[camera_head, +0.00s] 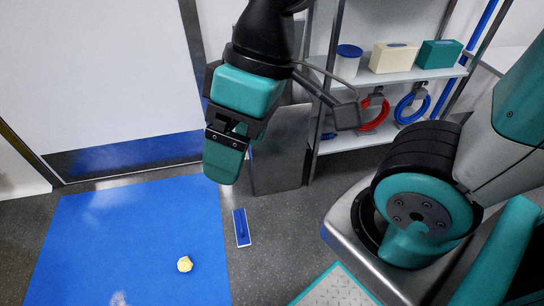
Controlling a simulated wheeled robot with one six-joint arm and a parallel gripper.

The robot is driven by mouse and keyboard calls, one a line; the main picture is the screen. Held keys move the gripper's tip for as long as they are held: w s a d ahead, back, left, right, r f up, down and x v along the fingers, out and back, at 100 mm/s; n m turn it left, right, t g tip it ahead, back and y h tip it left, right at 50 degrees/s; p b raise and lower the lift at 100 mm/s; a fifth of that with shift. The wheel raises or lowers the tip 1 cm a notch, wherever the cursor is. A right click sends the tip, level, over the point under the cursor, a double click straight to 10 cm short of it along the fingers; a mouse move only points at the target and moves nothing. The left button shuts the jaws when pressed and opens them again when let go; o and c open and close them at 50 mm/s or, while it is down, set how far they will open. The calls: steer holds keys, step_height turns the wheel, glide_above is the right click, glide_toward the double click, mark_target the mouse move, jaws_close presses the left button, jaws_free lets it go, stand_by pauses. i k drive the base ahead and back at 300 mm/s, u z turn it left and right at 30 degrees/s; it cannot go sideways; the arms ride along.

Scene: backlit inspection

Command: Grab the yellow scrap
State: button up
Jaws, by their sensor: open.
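The yellow scrap (185,264) is a small crumpled pale-yellow piece. It lies on the blue floor mat (130,225), toward the mat's right side near the bottom of the picture. My gripper (223,160) is teal and black and hangs in the upper middle, well above the floor. It is apart from the scrap, higher in the picture and to its right. Its jaws are open, and I see nothing held in them. The scrap is in full view.
A metal shelf (385,76) with boxes, a tub and coiled red and blue hoses stands behind. A grey panel (278,150) leans beside it. The mat around the scrap is clear.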

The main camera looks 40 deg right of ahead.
mark_target(185, 264)
steer(key=u, duration=2.2)
steer(key=i, duration=1.7)
steer(key=z, duration=3.05)
